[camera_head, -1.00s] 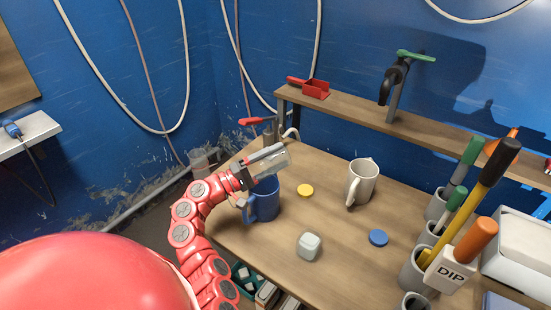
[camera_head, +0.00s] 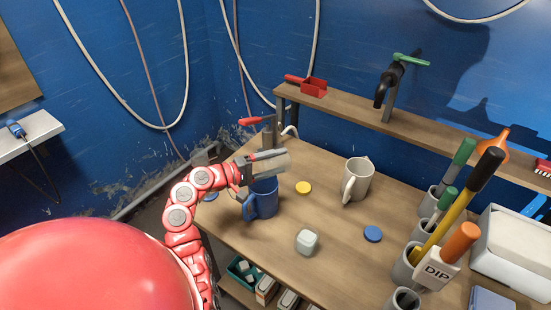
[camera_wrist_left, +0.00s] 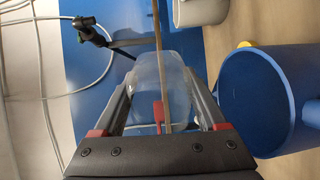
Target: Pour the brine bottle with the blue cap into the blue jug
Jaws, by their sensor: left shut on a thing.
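My left gripper (camera_head: 252,168) is shut on a clear, pale bottle (camera_head: 274,164). The bottle lies roughly level above the rim of the blue jug (camera_head: 262,202), which stands upright on the table. In the left wrist view the bottle (camera_wrist_left: 150,75) sits between the two fingers, with the blue jug (camera_wrist_left: 265,100) close on the right. No cap shows on the bottle. I cannot tell whether liquid is flowing. A blue cap (camera_head: 373,234) and a yellow cap (camera_head: 303,187) lie flat on the table. My right gripper is not in view.
A white jug (camera_head: 357,180) stands right of the blue one. Holders with tools, including a DIP-marked one (camera_head: 437,272), crowd the right. A shelf (camera_head: 350,112) runs behind.

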